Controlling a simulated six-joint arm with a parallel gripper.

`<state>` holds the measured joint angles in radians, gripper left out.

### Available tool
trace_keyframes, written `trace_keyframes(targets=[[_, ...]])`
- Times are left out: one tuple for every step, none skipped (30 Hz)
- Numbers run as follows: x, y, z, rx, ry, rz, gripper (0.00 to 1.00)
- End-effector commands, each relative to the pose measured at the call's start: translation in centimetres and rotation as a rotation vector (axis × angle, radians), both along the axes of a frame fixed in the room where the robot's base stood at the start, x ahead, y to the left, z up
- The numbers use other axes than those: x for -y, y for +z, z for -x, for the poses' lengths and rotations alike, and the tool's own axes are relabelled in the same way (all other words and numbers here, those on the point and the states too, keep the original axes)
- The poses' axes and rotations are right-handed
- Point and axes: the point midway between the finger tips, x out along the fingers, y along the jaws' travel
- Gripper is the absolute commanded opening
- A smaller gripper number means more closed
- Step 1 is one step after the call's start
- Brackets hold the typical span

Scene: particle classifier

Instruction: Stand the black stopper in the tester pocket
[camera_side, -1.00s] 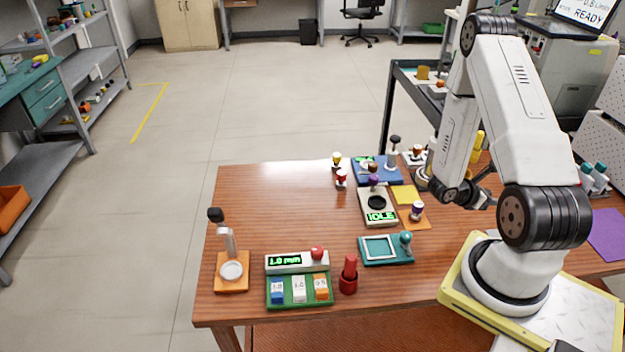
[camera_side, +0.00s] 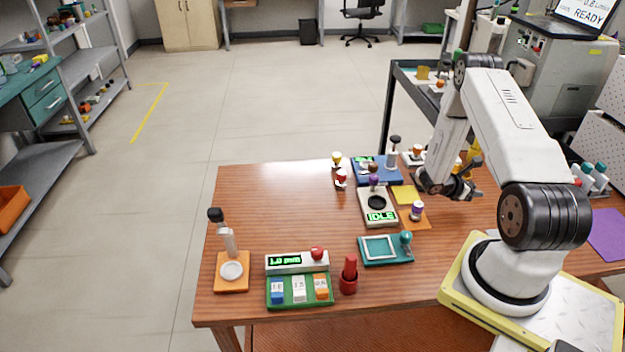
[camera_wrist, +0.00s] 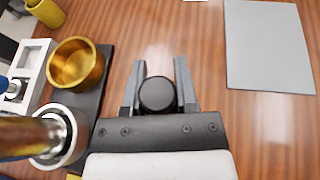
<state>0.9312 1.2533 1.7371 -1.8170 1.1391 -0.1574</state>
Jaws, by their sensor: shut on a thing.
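The black stopper (camera_wrist: 157,93) shows in the wrist view as a dark round top between the two grey fingers of my gripper (camera_wrist: 158,88). My gripper is shut on it, above the wooden table. In the side view my gripper (camera_side: 474,193) hangs over the right part of the table; the stopper cannot be made out there. A pale device with an IDLE display has a dark round recess (camera_side: 376,203); it stands left of my gripper, well apart from it. I cannot tell for sure whether this recess is the tester pocket.
In the wrist view a gold cup (camera_wrist: 76,67) and a metal cylinder in a white ring (camera_wrist: 52,135) stand at the left; a grey sheet (camera_wrist: 268,45) lies at the right. In the side view a teal tray (camera_side: 385,250) stands near the front. The table's left middle is clear.

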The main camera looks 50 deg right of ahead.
Motion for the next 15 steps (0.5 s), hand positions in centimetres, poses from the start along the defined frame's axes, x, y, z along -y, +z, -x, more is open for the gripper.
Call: trace_keyframes(targets=[[0.3, -0.6, -0.2, -0.001, -0.001, -0.001, 0.00], [0.5, -0.9, -0.3, 0.000, -0.001, 0.000, 0.00], [0.7, -1.2, -0.4, 0.000, -0.001, -0.001, 0.00], [0.9, -1.4, -0.5, 0.001, -0.001, 0.000, 0.00], [1.1, -1.6, -0.6, 0.001, -0.001, 0.000, 0.00], [1.2, -1.8, -0.6, 0.000, -0.001, -0.001, 0.00], [1.3, -1.9, -0.7, 0.000, -0.001, -0.001, 0.00], [1.4, -2.0, -0.8, 0.000, -0.001, -0.001, 0.00], [1.5, -2.1, -0.8, 0.000, -0.001, -0.001, 0.00], [1.6, -2.2, -0.8, 0.000, -0.001, -0.001, 0.00], [1.6, -2.2, -0.9, 0.000, -0.001, -0.001, 0.00], [1.6, -2.2, -0.9, 0.000, -0.001, -0.001, 0.00], [1.6, -2.2, -0.9, 0.000, -0.001, -0.001, 0.00], [1.6, -2.2, -0.9, 0.000, -0.001, -0.001, 0.00], [1.6, -2.2, -0.9, 0.000, -0.001, -0.001, 0.00]])
